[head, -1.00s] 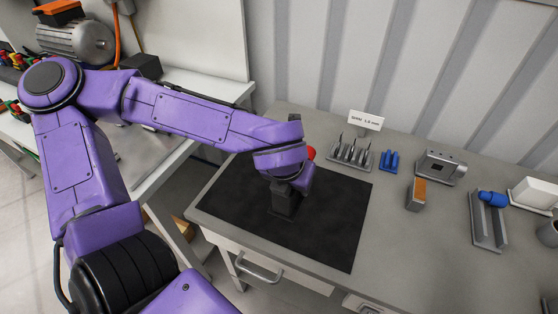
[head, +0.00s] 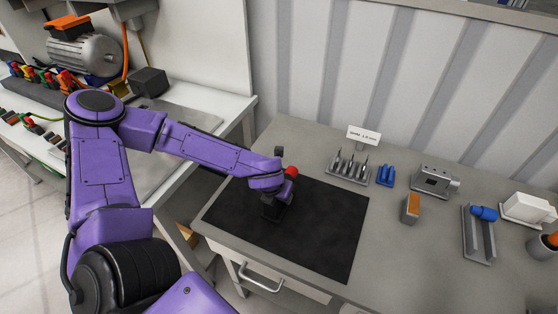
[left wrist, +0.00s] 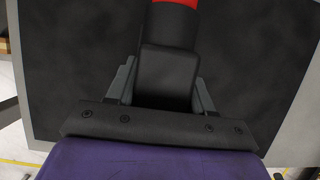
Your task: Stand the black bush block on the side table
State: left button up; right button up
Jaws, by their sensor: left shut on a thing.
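My left gripper (head: 270,205) is over the back left part of the black mat on the grey side table (head: 405,262). In the left wrist view its grey fingers (left wrist: 163,90) are shut on a black block (left wrist: 166,70), which I take as the black bush block. A red round part (left wrist: 176,3) shows at the block's far end. In the head view the red part (head: 291,172) shows beside my wrist, which hides most of the block. I cannot tell whether the block touches the mat. My right gripper is not in view.
The black mat (head: 325,235) is otherwise clear. A white bench with a motor (head: 85,54) and dark box (head: 149,82) is left.

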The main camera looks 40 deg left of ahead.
pick_arm(q)
jog(key=shift+w+f, duration=0.1)
jog(key=shift+f, duration=0.1)
jog(key=shift+f, duration=0.1)
jog(key=o, duration=1.3)
jog(key=shift+r, duration=0.2)
jog(key=p+v, duration=0.2)
jog(key=v, duration=1)
jog(key=shift+s+f, duration=0.1)
jog(key=shift+s, duration=0.1)
